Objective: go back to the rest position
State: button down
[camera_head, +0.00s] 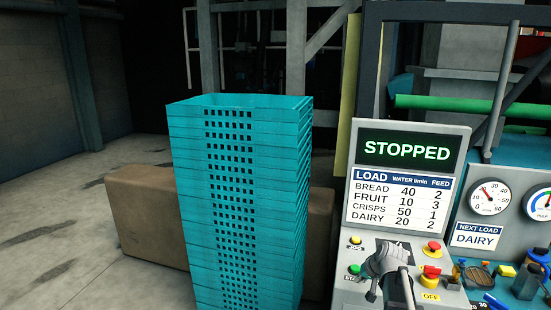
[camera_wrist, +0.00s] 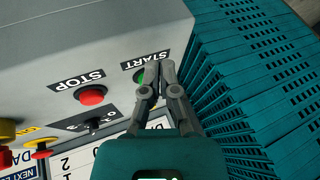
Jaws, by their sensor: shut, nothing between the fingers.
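My gripper (camera_head: 376,266) is shut and empty, over the left part of the control panel (camera_head: 343,292) in the head view. In the wrist view its fingers (camera_wrist: 163,74) are together beside the green START button (camera_wrist: 139,77) and partly cover it. I cannot tell whether they touch it. The red STOP button (camera_wrist: 91,95) is left of the fingers. The panel screen (camera_head: 407,152) reads STOPPED. The gauge plate (camera_head: 475,236) reads NEXT LOAD DAIRY.
A tall stack of teal crates (camera_head: 240,200) stands left of the panel, close to my gripper in the wrist view. A brown block (camera_head: 150,220) lies behind it. Small items, including a dark cup (camera_head: 527,281), are at the panel's right. The floor at left is clear.

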jog(key=s+a+f+n+g+h, duration=0.1)
jog(key=s+a+g, duration=0.1)
jog(key=s+a, duration=0.3)
jog(key=s+a+f+n+g+h, duration=0.1)
jog(key=s+a, duration=0.5)
jog(key=s, duration=0.6)
jog(key=shift+s+f+n+g+h, duration=0.25)
jog(key=shift+n+g+h, duration=0.2)
jog(key=shift+g, duration=0.65)
